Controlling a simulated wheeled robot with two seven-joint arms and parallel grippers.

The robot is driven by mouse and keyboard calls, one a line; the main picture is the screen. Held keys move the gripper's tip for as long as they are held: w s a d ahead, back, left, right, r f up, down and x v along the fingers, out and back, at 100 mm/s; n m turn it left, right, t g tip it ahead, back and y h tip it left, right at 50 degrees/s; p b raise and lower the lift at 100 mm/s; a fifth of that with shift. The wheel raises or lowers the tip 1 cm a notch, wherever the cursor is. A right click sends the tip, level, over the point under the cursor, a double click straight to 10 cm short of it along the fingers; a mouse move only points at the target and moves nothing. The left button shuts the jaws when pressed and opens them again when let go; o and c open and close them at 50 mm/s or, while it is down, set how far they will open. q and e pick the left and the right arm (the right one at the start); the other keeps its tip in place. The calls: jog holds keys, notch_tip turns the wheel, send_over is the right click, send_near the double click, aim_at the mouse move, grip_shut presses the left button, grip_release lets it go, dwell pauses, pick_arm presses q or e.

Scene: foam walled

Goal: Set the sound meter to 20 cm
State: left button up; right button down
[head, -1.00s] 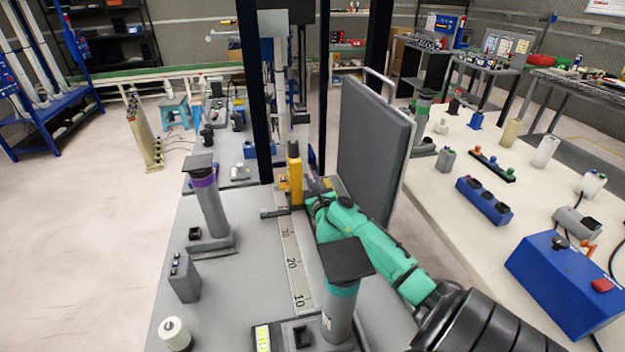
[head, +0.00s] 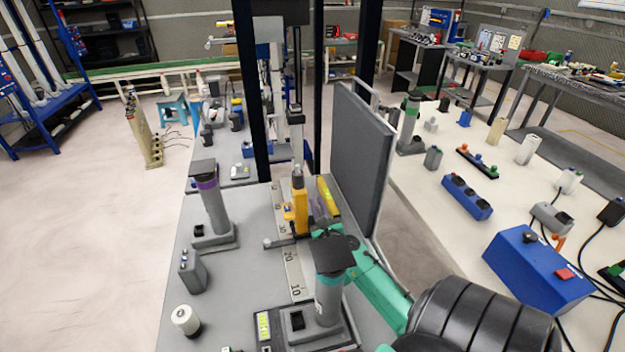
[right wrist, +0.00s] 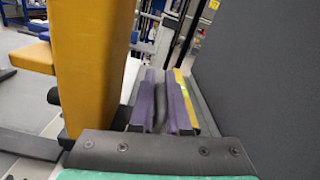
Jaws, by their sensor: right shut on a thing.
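The yellow sound meter (head: 299,207) stands upright on a sliding base with a dark side bar, over a pale scale strip (head: 296,276) on the grey bench. The 10 mark shows clear of the base, towards me. My right gripper (head: 321,210) is just right of the meter. In the right wrist view its purple fingers (right wrist: 164,98) are shut on a grey upright piece, apparently the meter base's handle. The meter (right wrist: 92,65) fills the left there. My left gripper is not in view.
A grey foam panel (head: 358,155) stands close on the right of the meter. A yellow strip (head: 328,196) lies between them. A pillar stand with a black top (head: 332,285) is in front, another with a purple band (head: 211,205) at left. Dark posts (head: 253,90) rise behind.

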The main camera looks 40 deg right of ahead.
jog(key=shift+v, duration=1.05)
jog(key=shift+s, duration=0.15)
jog(key=shift+f, duration=0.1)
jog(key=c, duration=0.9)
grip_release()
notch_tip(320, 180, up, 10)
jog(key=p, duration=0.5)
notch_tip(320, 180, up, 10)
jog(key=p, duration=0.3)
